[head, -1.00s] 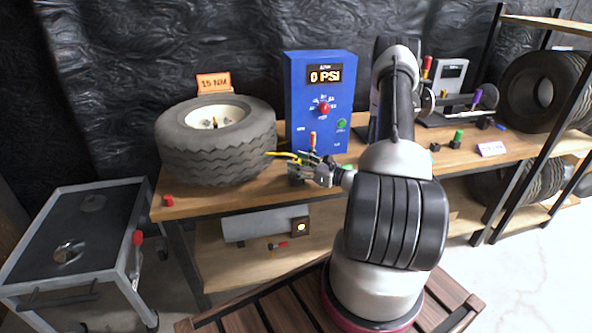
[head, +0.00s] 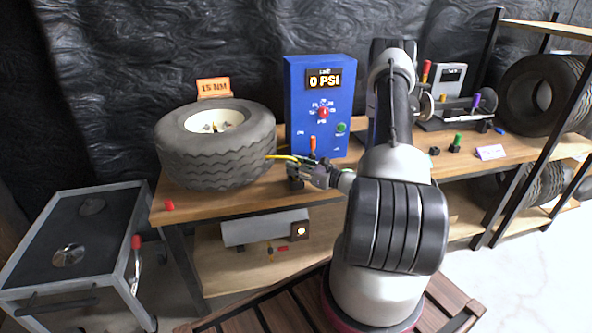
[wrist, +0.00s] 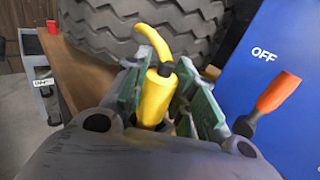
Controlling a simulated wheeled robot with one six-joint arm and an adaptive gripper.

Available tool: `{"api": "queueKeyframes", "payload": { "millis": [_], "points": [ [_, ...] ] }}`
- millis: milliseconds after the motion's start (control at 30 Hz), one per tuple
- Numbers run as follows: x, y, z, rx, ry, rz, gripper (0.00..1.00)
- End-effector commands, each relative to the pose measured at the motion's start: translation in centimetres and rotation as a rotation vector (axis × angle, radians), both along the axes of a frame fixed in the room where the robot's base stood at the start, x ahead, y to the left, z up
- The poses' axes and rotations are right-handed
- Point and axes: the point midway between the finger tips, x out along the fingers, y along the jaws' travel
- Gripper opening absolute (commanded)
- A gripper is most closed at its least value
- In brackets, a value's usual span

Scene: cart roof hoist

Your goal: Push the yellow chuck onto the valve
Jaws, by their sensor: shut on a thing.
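My gripper (head: 292,163) is shut on the yellow chuck (wrist: 157,95), which sits between its green pads in the wrist view. A curved yellow hose piece (wrist: 150,37) rises from the dark collar at the chuck's far end. In the head view only a thin yellow strip (head: 279,157) shows beyond the fingers. The large tyre (head: 218,155) lies flat on the bench, left of my gripper, its tread close behind the chuck in the wrist view. The tyre's pale hub (head: 213,119) faces up. I cannot make out the valve in either view.
The blue inflator box (head: 317,80) reads 0 PSI and stands behind my gripper. A grey cart (head: 70,235) stands left.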

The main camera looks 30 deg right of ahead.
Motion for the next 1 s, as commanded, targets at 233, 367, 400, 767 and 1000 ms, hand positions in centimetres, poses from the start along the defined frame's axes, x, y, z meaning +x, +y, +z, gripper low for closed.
{"api": "queueKeyframes", "payload": {
  "millis": [233, 367, 400, 767, 1000],
  "points": [
    [0.1, -0.1, 3.5, -0.003, -0.004, 0.000, 0.00],
    [0.1, 0.0, 5.9, -0.004, -0.003, 0.000, 0.00],
    [0.1, 0.0, 6.7, -0.004, -0.003, 0.000, 0.00],
    [0.1, 0.0, 11.9, -0.003, -0.003, 0.000, 0.00],
    [0.1, 0.0, 14.5, -0.003, -0.003, 0.000, 0.00]
  ]
}}
